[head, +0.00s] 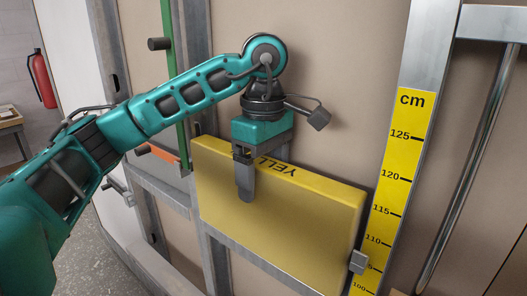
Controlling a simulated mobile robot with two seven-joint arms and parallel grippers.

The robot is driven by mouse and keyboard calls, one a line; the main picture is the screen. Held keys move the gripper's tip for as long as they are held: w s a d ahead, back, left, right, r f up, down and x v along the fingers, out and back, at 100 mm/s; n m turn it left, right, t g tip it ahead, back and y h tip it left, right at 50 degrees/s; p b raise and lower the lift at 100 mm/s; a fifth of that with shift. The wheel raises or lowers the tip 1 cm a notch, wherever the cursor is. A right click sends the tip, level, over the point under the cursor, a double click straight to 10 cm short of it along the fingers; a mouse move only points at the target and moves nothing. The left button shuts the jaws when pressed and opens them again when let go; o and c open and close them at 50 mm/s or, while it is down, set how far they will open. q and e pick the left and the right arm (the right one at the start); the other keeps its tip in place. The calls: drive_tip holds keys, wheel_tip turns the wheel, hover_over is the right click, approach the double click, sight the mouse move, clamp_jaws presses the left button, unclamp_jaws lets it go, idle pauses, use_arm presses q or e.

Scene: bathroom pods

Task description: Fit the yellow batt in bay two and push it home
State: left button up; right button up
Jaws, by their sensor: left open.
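The yellow batt (275,222) is a thick upright slab with black lettering on its top edge, partly hidden by my gripper. It stands along a metal crossbar (262,262), between the left stud and the stud with the yellow ruler. Its front looks proud of the left stud; how deep its back reaches is hidden. My left gripper (246,178) is open at the batt's top edge, left of its middle. One finger hangs in front of the batt's face; the other finger is not clearly visible. I cannot tell whether the fingers touch it. My right gripper is not in view.
A yellow centimetre ruler (400,180) runs up the right stud. A small grey block (358,262) sits at the batt's lower right. A green upright strip (176,80) and an orange strip (160,153) are at left. A red extinguisher (42,78) hangs far left.

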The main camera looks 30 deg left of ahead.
use_arm(q)
wheel_tip(320, 180, up, 8)
drive_tip(key=p, duration=0.2)
drive_tip(key=shift+p, duration=0.35)
drive_tip(key=shift+r, duration=2.3)
